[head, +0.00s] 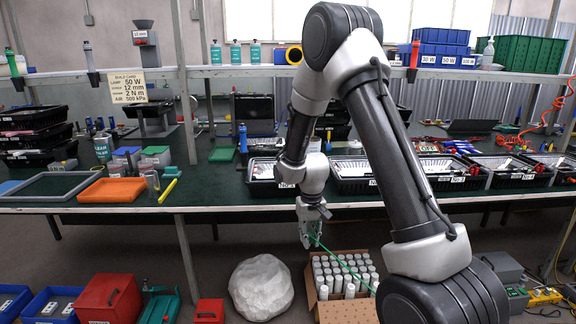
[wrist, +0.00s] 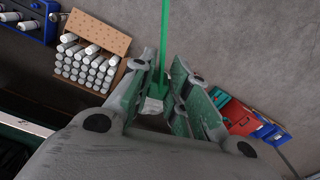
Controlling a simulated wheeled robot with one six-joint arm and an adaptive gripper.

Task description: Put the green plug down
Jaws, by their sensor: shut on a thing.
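My gripper (head: 312,238) hangs below the front edge of the workbench, above the floor between a white lumpy sack and a carton of white tubes. It is shut on the green plug, which is mostly hidden between the fingers. In the wrist view, a bit of the green plug (wrist: 160,88) shows between the fingertips, and a long straight green strip runs from there to the top of the picture. The same green strip (head: 345,267) slants down to the right from my gripper in the head view, passing in front of the carton.
The carton (wrist: 112,36) of white tubes and the white sack (head: 261,288) stand on the floor. Red and blue bins (head: 110,298) stand at lower left. The green bench top (head: 225,185) has free room at centre-left; black trays (head: 365,177) fill its right side.

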